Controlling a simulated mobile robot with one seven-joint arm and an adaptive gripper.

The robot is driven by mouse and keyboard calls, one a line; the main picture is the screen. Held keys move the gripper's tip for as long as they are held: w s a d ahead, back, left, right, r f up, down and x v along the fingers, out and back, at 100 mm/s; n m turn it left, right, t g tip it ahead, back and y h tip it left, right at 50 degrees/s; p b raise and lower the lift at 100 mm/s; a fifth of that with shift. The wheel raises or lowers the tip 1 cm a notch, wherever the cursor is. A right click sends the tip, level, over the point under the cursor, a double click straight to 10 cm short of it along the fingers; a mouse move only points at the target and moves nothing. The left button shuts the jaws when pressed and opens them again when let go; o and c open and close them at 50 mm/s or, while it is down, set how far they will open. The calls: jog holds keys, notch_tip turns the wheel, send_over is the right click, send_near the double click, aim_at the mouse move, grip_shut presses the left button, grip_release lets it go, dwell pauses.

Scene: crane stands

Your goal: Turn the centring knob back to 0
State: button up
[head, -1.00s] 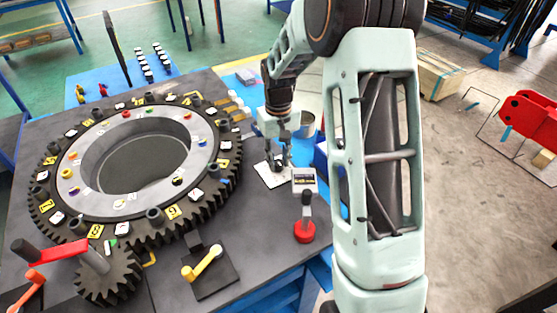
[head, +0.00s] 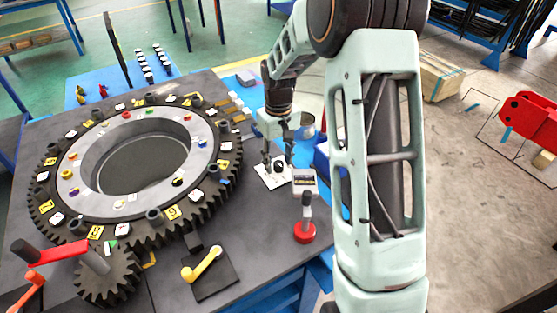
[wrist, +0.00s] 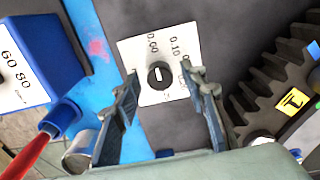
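The centring knob (wrist: 159,75) is small, round and black with a white line on top. It sits on a white scale plate (wrist: 133,47) with 0.00 and 0.10 printed along its upper part in the wrist view. The white line runs roughly up and down there, towards the side with 0.00; its exact reading is unclear. My gripper (wrist: 163,77) is open, one finger on each side of the knob, with visible gaps. In the head view the knob (head: 277,168) shows below my open gripper (head: 278,162).
A large toothed ring (head: 75,210) with numbered tags stands left of the plate. A display box (head: 305,182) and a red-based lever (head: 304,232) stand close to its right. Bare dark tabletop lies between.

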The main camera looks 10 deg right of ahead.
aim_at(279, 163)
notch_tip(279, 163, up, 12)
dwell(0.7)
dwell(0.4)
